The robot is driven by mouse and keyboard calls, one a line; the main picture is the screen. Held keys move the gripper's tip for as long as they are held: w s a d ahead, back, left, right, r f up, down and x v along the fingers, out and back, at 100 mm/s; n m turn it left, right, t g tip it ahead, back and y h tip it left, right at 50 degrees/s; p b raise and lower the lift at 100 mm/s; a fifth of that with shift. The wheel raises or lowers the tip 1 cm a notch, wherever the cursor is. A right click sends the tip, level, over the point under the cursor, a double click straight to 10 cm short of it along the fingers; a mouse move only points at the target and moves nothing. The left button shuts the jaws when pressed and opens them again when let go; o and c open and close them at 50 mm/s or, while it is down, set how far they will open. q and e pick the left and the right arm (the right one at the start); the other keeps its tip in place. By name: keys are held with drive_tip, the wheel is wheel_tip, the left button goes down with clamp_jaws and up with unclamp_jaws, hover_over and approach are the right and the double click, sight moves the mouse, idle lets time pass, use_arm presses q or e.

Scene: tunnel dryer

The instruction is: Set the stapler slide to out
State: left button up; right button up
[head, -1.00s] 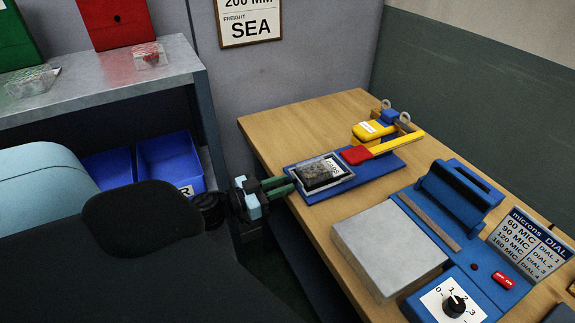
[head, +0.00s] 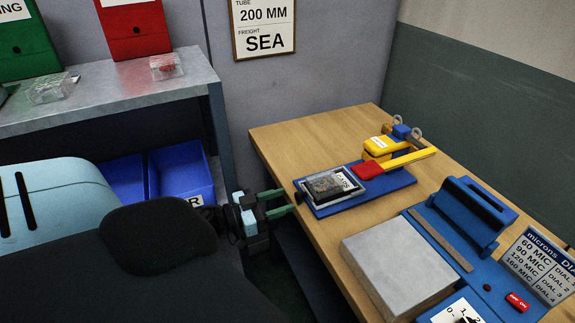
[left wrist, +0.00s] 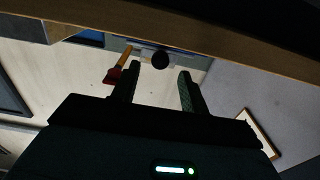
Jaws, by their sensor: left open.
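The stapler (head: 379,146) has a yellow body and a yellow arm with a red end (head: 367,170). It stands on a blue base board (head: 386,188) at the far side of the wooden table. The slide, a grey-rimmed tray (head: 327,194) holding a dark labelled packet, sits at the left end of this board. My left gripper (head: 289,199) is open and empty, just left of the tray and apart from it. In the left wrist view a round black knob (left wrist: 160,60) shows between the open fingertips (left wrist: 159,70). My right gripper is out of view.
A grey block (head: 395,250) and a blue sealer (head: 465,215) with a dial card stand nearer on the table. A metal shelf (head: 120,95) with blue bins (head: 180,173) is at left.

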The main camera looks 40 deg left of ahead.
use_arm(q)
drive_tip(key=shift+v, duration=2.6)
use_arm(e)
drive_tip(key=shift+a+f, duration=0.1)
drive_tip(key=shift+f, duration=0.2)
